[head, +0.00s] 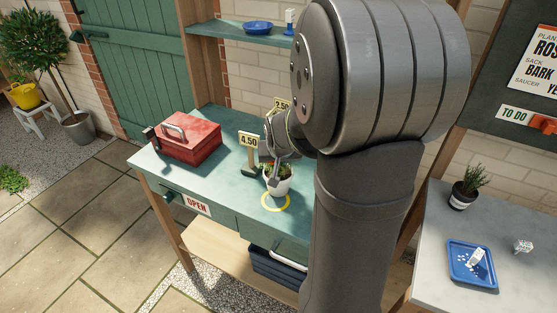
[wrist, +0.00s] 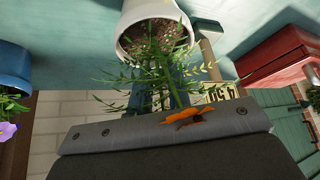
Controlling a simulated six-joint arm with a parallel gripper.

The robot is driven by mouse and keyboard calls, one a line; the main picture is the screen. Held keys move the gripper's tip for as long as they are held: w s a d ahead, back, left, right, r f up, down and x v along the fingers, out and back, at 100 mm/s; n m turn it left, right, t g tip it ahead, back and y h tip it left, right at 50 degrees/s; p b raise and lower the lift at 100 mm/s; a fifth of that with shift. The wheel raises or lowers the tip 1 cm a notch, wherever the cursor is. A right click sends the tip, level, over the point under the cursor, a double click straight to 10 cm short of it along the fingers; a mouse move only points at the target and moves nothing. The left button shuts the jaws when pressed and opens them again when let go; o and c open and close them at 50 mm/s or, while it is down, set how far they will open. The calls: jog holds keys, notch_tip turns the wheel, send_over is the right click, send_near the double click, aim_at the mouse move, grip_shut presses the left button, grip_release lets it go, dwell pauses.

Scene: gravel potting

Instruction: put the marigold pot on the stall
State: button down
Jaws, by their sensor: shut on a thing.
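The marigold pot (head: 279,187) is a white pot with green foliage, at the front of the stall's blue-green top (head: 222,160). It is at the yellow ring (head: 276,205); I cannot tell whether its base touches the top. My gripper (head: 275,177) reaches down and is shut on the pot. In the wrist view the white pot (wrist: 150,22) shows soil and feathery leaves, with an orange bloom (wrist: 190,116) against the gripper body. The leaves partly hide the fingers (wrist: 160,96).
A red toolbox (head: 186,138) stands left on the stall. A 4.50 price sign (head: 249,141) is just behind the pot. A blue pot (wrist: 14,72) with a purple flower is close in the wrist view. A blue tray (head: 472,266) lies on the right bench.

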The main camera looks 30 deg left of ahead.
jog(key=c, duration=1.3)
grip_release()
jog(key=shift+f, duration=0.15)
jog(key=shift+c, duration=0.2)
jog(key=v, duration=1.2)
jog(key=x, duration=1.2)
jog(key=shift+r, duration=0.25)
